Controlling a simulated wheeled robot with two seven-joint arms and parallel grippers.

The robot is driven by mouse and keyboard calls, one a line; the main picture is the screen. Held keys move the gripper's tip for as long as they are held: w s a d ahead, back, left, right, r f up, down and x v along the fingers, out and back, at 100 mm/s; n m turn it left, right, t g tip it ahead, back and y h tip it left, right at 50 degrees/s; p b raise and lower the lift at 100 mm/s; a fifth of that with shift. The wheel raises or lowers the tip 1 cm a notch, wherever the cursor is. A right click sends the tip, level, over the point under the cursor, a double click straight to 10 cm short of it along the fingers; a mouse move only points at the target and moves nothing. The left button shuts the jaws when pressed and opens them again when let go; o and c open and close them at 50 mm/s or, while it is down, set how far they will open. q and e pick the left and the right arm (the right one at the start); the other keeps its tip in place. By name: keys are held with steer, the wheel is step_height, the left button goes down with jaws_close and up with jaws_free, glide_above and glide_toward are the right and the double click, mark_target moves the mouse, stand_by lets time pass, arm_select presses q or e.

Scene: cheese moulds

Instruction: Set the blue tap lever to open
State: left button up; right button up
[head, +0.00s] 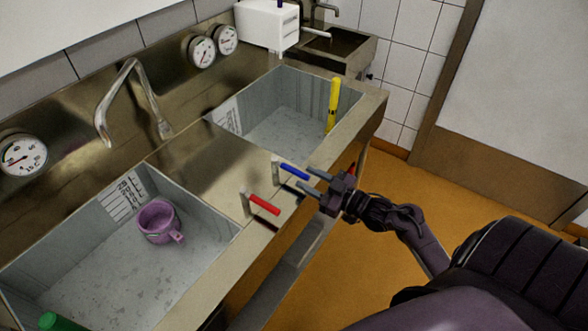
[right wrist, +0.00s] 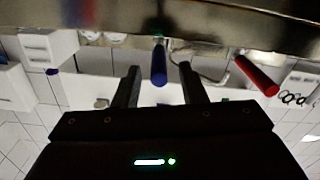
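The blue tap lever (head: 294,171) sits on the metal counter strip between the two basins and points toward the front right. The red tap lever (head: 264,204) is beside it, nearer the left basin. My right gripper (head: 308,178) is open at the counter's front edge, with its fingers pointing at the blue lever. In the right wrist view the blue lever (right wrist: 159,65) stands ahead of and between the two open fingers (right wrist: 160,88), and the red lever (right wrist: 257,75) is off to the right. I cannot tell whether a finger touches the blue lever. My left gripper is not in view.
The left basin (head: 215,235) holds a purple mug (head: 158,222) and a green object (head: 60,322). The right basin (head: 345,100) holds a yellow upright object (head: 333,105). A curved spout (head: 103,105) and gauges (head: 203,51) are behind. The orange floor in front is clear.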

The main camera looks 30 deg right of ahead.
mark_target(296, 173)
steer(key=p+x, duration=0.1)
steer(key=x, duration=0.4)
jaws_close()
